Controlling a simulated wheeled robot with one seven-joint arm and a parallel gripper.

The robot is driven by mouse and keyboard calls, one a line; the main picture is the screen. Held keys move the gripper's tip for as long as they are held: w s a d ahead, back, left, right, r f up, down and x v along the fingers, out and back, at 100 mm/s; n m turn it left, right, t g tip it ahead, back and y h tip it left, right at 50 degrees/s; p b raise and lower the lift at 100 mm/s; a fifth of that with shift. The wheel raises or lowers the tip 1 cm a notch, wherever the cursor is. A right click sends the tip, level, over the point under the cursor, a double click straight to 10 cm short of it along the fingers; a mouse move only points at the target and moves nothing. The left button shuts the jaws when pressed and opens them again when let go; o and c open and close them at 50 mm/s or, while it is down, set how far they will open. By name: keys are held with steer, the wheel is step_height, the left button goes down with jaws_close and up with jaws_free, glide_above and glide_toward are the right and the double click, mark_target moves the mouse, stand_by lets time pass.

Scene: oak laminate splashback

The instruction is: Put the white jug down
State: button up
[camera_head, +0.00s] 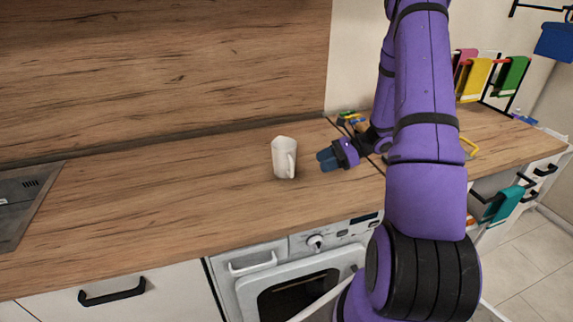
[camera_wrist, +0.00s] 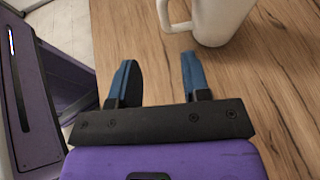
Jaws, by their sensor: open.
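The white jug (camera_head: 284,158) stands upright on the wooden counter, with its handle toward the front right. In the wrist view the jug (camera_wrist: 222,18) shows at the top, cut off by the frame edge, its handle on the left. My gripper (camera_head: 325,160) is just right of the jug, low over the counter. In the wrist view my gripper (camera_wrist: 158,75) has its two blue fingers spread apart with nothing between them. The fingers are clear of the jug and its handle.
An oven (camera_head: 295,280) sits below the counter's front edge. Small colourful items (camera_head: 350,118) lie behind my gripper. A rack with coloured cloths (camera_head: 476,78) stands at the right.

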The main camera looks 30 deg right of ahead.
mark_target(292, 176)
steer(key=x, duration=0.5)
steer(key=shift+w+r+x, duration=0.1)
steer(key=shift+w+x, duration=0.05)
steer(key=shift+x, duration=0.8)
steer(key=shift+w+r+x, duration=0.1)
steer(key=shift+r+x, duration=0.05)
steer(key=shift+x, duration=0.8)
steer(key=shift+w+r+x, duration=0.1)
steer(key=shift+w+x, duration=0.05)
steer(key=shift+x, duration=0.85)
steer(key=shift+d, duration=0.1)
jaws_close()
